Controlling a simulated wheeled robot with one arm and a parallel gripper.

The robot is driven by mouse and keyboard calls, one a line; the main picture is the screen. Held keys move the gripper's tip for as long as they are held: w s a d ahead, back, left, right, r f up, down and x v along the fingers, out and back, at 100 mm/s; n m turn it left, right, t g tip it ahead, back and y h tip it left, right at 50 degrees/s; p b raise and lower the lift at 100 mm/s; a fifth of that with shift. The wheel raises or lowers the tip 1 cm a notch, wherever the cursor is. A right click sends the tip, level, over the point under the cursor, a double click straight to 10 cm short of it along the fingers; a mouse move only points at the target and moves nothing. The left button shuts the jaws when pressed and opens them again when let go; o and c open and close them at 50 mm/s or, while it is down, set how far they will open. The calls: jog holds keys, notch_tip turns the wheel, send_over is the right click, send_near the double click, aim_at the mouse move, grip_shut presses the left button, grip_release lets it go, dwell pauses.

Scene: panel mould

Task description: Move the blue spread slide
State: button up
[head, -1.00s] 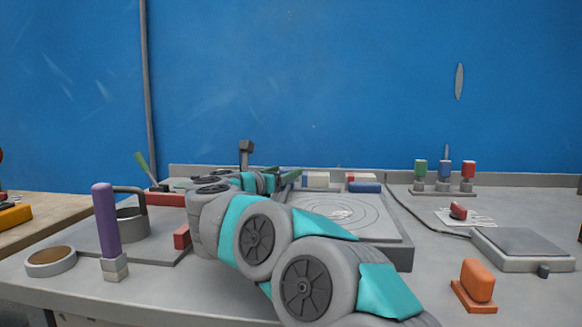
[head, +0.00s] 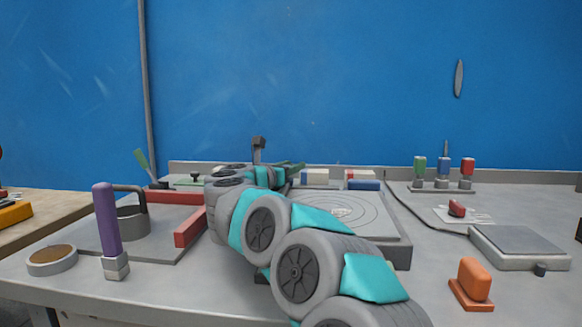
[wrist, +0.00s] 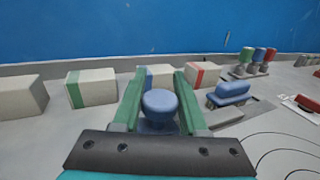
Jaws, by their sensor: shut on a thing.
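In the wrist view my gripper (wrist: 155,100), with two green fingers, is shut on a blue rounded knob (wrist: 160,104), which I take to be the blue spread slide's handle. The knob stands upright between the fingers; its lower part is hidden by the gripper's dark front. A white block with a blue stripe (wrist: 154,72) stands just behind it. In the head view my arm hides the knob, and the fingers show only as a green sliver.
White blocks with a green stripe (wrist: 92,88) and a red stripe (wrist: 200,77) stand behind. In the head view a ringed grey plate (head: 345,212) lies right of my arm, and red bars (head: 190,227) lie left.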

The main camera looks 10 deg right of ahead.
grip_shut()
dwell(0.9)
